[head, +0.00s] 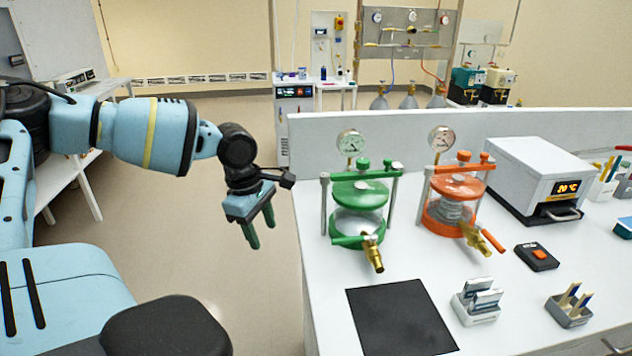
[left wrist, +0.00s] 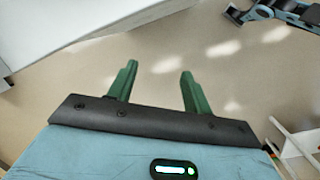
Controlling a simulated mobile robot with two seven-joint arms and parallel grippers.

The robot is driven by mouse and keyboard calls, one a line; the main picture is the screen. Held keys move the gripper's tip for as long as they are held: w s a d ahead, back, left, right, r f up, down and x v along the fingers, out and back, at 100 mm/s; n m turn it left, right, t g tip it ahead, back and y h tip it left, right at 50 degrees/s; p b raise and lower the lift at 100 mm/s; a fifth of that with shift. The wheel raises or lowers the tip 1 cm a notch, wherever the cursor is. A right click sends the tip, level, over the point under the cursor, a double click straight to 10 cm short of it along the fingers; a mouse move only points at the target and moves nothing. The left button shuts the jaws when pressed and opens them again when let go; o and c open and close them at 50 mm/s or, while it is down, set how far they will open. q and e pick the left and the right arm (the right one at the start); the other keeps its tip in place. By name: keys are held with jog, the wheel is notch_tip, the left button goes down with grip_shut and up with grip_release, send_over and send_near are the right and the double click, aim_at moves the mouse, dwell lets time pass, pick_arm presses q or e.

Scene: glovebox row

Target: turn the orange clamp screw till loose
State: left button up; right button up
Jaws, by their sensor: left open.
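The orange pressure vessel (head: 455,205) stands on the white bench, right of the green one. Its orange clamp screw (head: 463,156) appears as a small knob in the middle of the bar over the orange lid (head: 457,185). My left gripper (head: 261,230) is open and empty, with green fingers pointing down. It hangs over the floor to the left of the bench, well away from the orange vessel. In the left wrist view its two fingers (left wrist: 156,85) stand apart with only floor between them.
A similar green vessel (head: 358,205) with a gauge stands between my left gripper and the orange one. A grey oven box (head: 535,170) is at the right. A black mat (head: 400,318) and small holders (head: 476,302) lie in front. The bench's left edge is near my gripper.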

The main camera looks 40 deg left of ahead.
pick_arm(q)
jog(key=s+d+f+m+t, duration=0.1)
jog(key=s+f+m, duration=0.3)
jog(key=f, duration=0.5)
jog(key=s+d+f+m+h, duration=0.1)
jog(key=s+f+m, duration=0.25)
jog(key=f, duration=0.55)
jog(key=s+d+f+m+t, duration=0.1)
jog(key=s+d+f+m, duration=0.3)
jog(key=f, duration=0.6)
jog(key=s+d+f+m+t, duration=0.2)
jog(key=s+d+m, duration=0.4)
jog(key=d, duration=0.4)
jog(key=s+d+f+m+t, duration=0.2)
jog(key=s+d+f+m, duration=0.3)
jog(key=s+d, duration=0.3)
jog(key=d, duration=0.3)
jog(key=shift+s+f+m, duration=0.15)
jog(key=shift+s+m, duration=0.05)
jog(key=shift+m, duration=0.15)
jog(key=shift+d, duration=0.35)
jog(key=shift+c, duration=1.5)
jog(key=shift+s, duration=0.15)
pick_arm(e)
jog(key=shift+w, duration=0.65)
